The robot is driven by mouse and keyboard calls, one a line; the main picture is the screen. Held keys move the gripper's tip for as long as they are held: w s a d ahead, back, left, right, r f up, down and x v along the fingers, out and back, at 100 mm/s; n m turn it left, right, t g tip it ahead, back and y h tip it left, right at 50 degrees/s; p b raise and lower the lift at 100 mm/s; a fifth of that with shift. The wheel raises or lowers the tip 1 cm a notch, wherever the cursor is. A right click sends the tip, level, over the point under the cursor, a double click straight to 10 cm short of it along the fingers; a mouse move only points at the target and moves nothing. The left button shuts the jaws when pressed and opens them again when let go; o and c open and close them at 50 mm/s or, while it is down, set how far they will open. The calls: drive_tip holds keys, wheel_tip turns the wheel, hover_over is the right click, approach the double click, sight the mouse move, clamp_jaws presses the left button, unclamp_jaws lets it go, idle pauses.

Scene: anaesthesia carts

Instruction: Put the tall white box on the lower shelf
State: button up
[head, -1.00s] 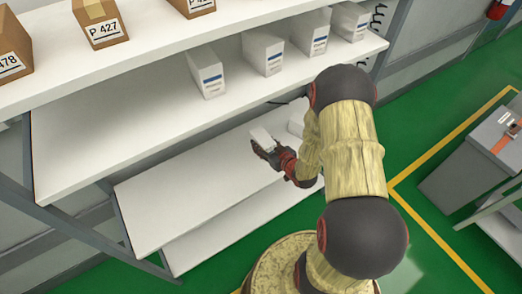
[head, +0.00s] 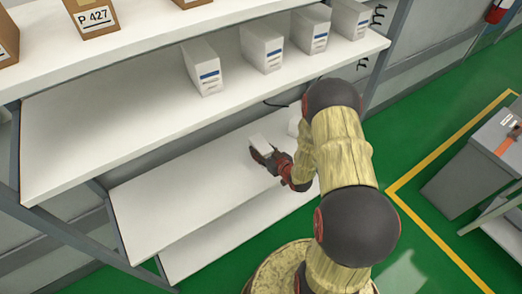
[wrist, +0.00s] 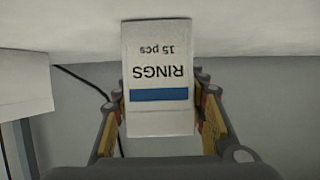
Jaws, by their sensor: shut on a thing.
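My gripper (head: 268,157) is shut on a tall white box (head: 262,143). In the wrist view the box (wrist: 158,72) sits between both fingers of my gripper (wrist: 162,115), and its face reads "RINGS 15 pcs" upside down above a blue stripe. In the head view the held box is over the lower shelf (head: 165,200), under the level of the shelf with the white boxes. I cannot tell whether its base touches the lower shelf.
Several similar white boxes (head: 262,46) stand along the shelf (head: 110,120) above. Brown cartons (head: 93,17) are on the top shelf. Another white object (head: 296,122) is on the lower shelf to the right, partly behind my arm. The lower shelf's left part is clear.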

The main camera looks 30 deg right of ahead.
drive_tip(key=o, duration=1.3)
drive_tip(key=shift+f, duration=0.1)
drive_tip(key=shift+c, duration=0.2)
drive_tip(key=shift+r, duration=0.2)
drive_tip(key=p+v, duration=0.3)
drive_tip(key=v, duration=0.9)
drive_tip(key=shift+p, duration=0.4)
